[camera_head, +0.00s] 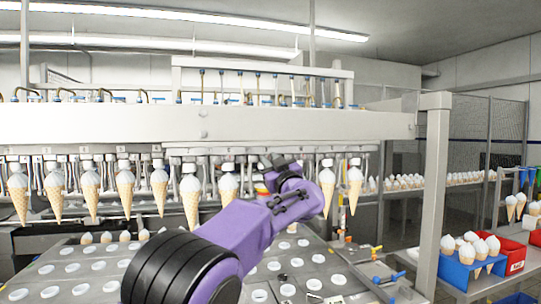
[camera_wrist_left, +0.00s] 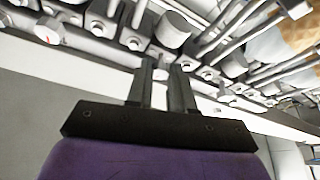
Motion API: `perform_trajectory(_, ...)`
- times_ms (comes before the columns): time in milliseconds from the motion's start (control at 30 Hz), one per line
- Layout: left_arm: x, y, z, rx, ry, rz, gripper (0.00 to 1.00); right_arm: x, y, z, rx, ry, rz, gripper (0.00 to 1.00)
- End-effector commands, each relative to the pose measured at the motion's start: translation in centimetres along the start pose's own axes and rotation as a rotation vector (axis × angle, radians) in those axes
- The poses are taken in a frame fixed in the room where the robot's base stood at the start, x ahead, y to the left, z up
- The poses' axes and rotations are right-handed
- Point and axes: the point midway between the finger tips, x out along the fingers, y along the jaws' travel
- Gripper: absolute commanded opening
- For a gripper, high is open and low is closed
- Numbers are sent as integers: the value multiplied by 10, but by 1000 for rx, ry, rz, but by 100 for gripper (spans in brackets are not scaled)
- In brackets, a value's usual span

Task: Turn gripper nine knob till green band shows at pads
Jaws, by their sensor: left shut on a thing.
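A row of ice-cream cones, such as this one (camera_head: 190,198), hangs from metal grippers under the long white beam (camera_head: 230,122). My left gripper (camera_head: 272,178) is up at this row, right of the middle, mostly hidden behind my purple wrist. In the left wrist view my left gripper (camera_wrist_left: 160,73) points up into the grippers' metal parts, its two dark fingers close together on a small pale part, seemingly a knob. A grey cylinder (camera_wrist_left: 173,30) shows just beyond the fingertips. I cannot read any gripper number, and no green band is visible. My right gripper is out of view.
A steel table (camera_head: 90,270) with several round white holders lies below the cones. A blue rack (camera_head: 460,272) of cones and red bins (camera_head: 513,255) stand at right. A grey post (camera_head: 433,190) rises at right. In the wrist view, a dial with a red mark (camera_wrist_left: 48,32) shows upper left.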

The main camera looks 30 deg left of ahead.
Motion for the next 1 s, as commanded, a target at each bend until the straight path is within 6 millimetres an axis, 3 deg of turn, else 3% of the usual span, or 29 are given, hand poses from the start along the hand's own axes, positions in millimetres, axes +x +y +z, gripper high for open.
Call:
perform_trajectory(167, 0, 0, 0, 1, 2, 1, 0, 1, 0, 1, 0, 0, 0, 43)
perform_trajectory(200, 0, 0, 0, 1, 3, 1, 25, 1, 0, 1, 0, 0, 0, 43)
perform_trajectory(267, 0, 0, 0, 2, 2, 1, 45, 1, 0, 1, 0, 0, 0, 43)
perform_trajectory(300, 0, 0, 0, 2, 2, 1, 48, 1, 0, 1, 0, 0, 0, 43)
perform_trajectory(633, -8, 0, 1, 2, 2, 3, 48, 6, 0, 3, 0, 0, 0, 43)
perform_trajectory(1000, -89, -1, 3, 3, 3, 4, 48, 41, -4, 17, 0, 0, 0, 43)
